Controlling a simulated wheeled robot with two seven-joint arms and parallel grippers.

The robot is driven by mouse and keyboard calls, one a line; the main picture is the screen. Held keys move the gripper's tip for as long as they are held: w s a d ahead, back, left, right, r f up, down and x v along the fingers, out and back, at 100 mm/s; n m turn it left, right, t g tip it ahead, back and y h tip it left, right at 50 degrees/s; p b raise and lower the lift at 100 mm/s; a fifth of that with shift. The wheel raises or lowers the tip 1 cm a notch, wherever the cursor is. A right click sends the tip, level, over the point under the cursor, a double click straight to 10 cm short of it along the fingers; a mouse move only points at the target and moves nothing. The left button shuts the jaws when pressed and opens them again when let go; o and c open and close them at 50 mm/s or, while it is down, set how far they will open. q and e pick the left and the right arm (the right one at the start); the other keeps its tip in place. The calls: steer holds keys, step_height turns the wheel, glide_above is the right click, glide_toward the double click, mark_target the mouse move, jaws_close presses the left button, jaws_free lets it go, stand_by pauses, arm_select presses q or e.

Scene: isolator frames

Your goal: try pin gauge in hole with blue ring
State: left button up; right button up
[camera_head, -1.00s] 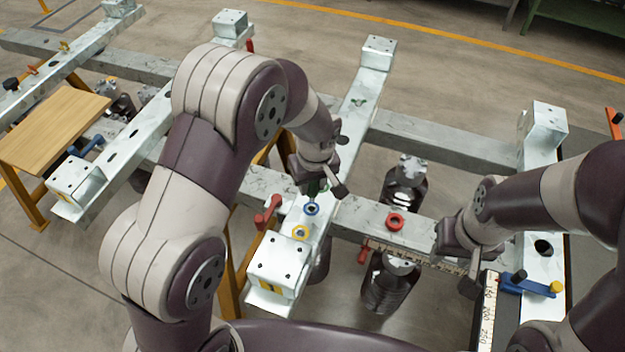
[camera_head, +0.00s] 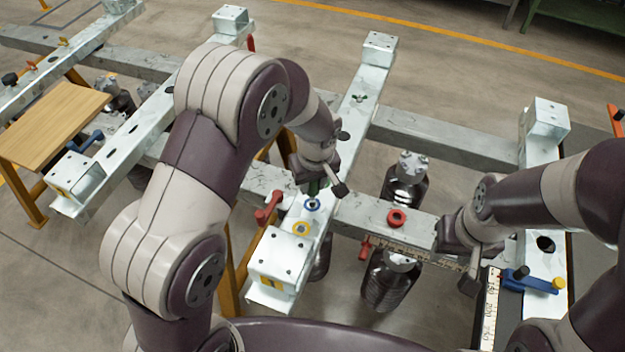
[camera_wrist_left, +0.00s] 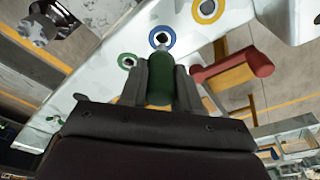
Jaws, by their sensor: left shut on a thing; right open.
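My left gripper (camera_head: 322,180) is shut on the green pin gauge (camera_wrist_left: 160,84), just behind the blue ring in the head view. The blue ring (camera_head: 311,204) lies around a hole in the pale metal beam (camera_head: 352,105). In the left wrist view the blue ring (camera_wrist_left: 162,38) is straight ahead of the gauge's green handle, with its dark hole showing. I cannot tell how far the gauge's tip is from that hole. A yellow ring (camera_wrist_left: 207,8) and a green ring (camera_wrist_left: 127,60) flank it. My right gripper (camera_head: 462,262) is open at the right.
A red-handled part (camera_head: 268,208) stands beside the beam near the rings. A red ring (camera_head: 397,217) lies on the grey crossbeam. A marked scale (camera_head: 489,310) and a blue clamp (camera_head: 528,281) are near my right gripper. A wooden board (camera_head: 52,125) is at left.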

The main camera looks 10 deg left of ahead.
mark_target(312, 196)
arm_select(q)
steer(key=shift+f+b, duration=2)
steer(key=shift+f, duration=0.7)
stand_by(0.5)
steer(key=shift+r, duration=0.1)
stand_by(0.4)
step_height(312, 196, up, 8)
steer(key=p, duration=0.6)
steer(key=shift+f, duration=0.3)
